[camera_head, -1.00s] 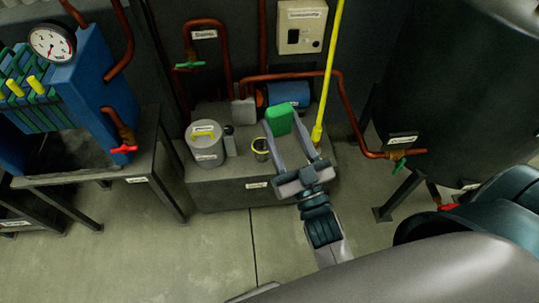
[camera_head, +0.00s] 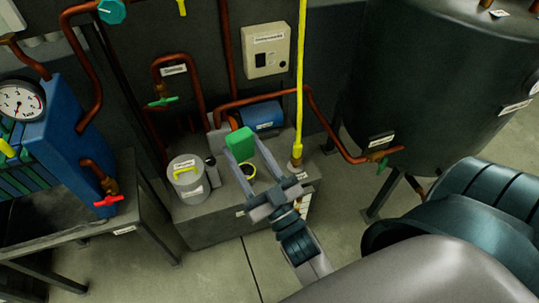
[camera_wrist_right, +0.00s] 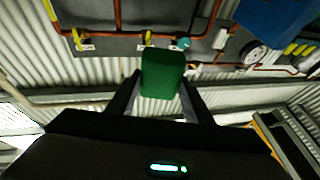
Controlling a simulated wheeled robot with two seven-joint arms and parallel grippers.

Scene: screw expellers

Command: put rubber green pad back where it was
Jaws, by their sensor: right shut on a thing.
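The green rubber pad (camera_head: 241,143) is held upright between the two fingertips of my right gripper (camera_head: 247,149). In the head view it shows above the grey block, in front of the blue motor; whether it touches anything there I cannot tell. In the right wrist view the pad (camera_wrist_right: 163,72) sits between the tips of the two dark fingers (camera_wrist_right: 162,85). My left gripper is in neither view.
A yellow pole (camera_head: 301,80) rises at right. A dark tank (camera_head: 435,75) and the blue filter press (camera_head: 75,145) stand either side.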

